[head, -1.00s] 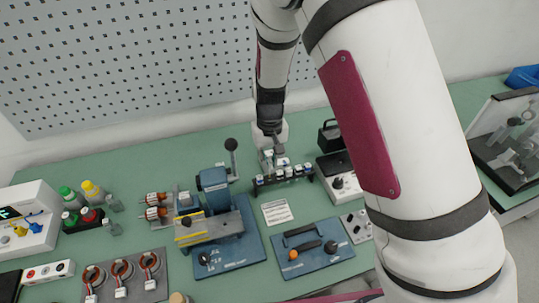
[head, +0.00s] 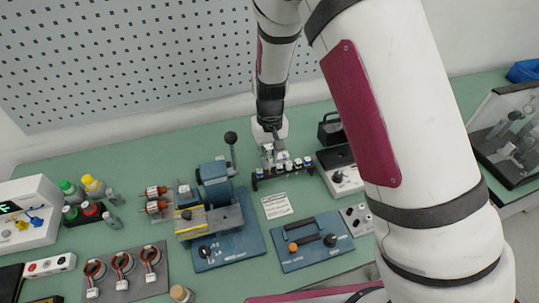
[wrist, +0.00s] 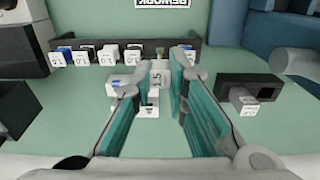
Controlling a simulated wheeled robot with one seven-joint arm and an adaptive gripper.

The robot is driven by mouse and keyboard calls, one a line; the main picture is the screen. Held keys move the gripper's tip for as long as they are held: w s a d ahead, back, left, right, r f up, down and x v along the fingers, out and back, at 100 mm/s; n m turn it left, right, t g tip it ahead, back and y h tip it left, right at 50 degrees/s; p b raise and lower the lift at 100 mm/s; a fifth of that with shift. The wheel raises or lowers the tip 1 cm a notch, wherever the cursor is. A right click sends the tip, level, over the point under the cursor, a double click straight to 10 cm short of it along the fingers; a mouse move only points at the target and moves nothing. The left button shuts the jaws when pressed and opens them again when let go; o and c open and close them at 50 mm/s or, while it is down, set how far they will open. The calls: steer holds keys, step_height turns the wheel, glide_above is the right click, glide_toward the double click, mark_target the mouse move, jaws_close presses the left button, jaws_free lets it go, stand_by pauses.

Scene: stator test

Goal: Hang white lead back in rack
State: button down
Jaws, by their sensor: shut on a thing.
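The dark rack (wrist: 105,45) runs across the upper wrist view, with several white-tagged pieces (wrist: 106,55) hanging along its front. It also shows in the head view (head: 256,184). My gripper (wrist: 165,72) has teal finger pads and is shut on a small white tagged piece (wrist: 153,84), which I take for the white lead. The piece is in front of the rack, toward its right end. Other white and blue parts (wrist: 122,84) show just left of it; I cannot tell whether they belong to it. In the head view my gripper (head: 268,148) is at the rack's left half.
A black block with a white tag (wrist: 248,100) is right of my gripper in the wrist view. A blue-based lever device (head: 225,245) is left of the rack. A blue box (head: 312,240) and a white card (head: 277,206) are in front. A pegboard (head: 130,60) stands behind.

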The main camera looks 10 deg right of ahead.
steer(key=shift+f, duration=0.5)
stand_by(0.8)
steer(key=shift+f+b, duration=0.4)
steer(key=shift+f, duration=0.5)
steer(key=shift+f, duration=0.15)
steer(key=shift+f+b, duration=0.35)
steer(key=shift+f, duration=0.45)
steer(key=c, duration=1.5)
jaws_free()
step_height(320, 180, up, 12)
steer(key=shift+r, duration=0.1)
